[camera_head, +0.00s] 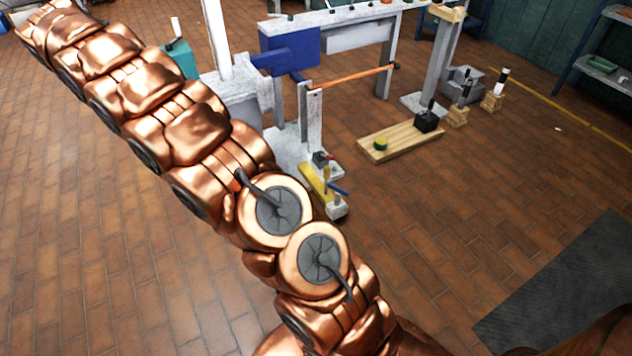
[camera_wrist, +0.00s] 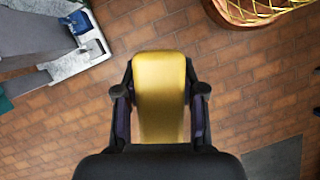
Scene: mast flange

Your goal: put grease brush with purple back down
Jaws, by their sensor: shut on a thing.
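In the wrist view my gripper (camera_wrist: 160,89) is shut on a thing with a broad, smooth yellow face. I take it to be the grease brush with purple (camera_wrist: 160,75). Dark purple strips show along both fingers; I cannot tell whether they belong to the brush or the fingers. The brush is held above the brick floor, and its near end is hidden by the dark gripper body. In the head view my copper arm runs from the bottom to the upper left, and neither my gripper nor the held brush can be made out there.
A grey and blue bench frame (camera_head: 322,40) stands at the back. A wooden board (camera_head: 400,140) bears a black block and a small yellow-green piece. A wicker basket (camera_wrist: 252,15) is at the top right of the wrist view. A dark mat (camera_head: 565,290) lies right; brick floor is open around it.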

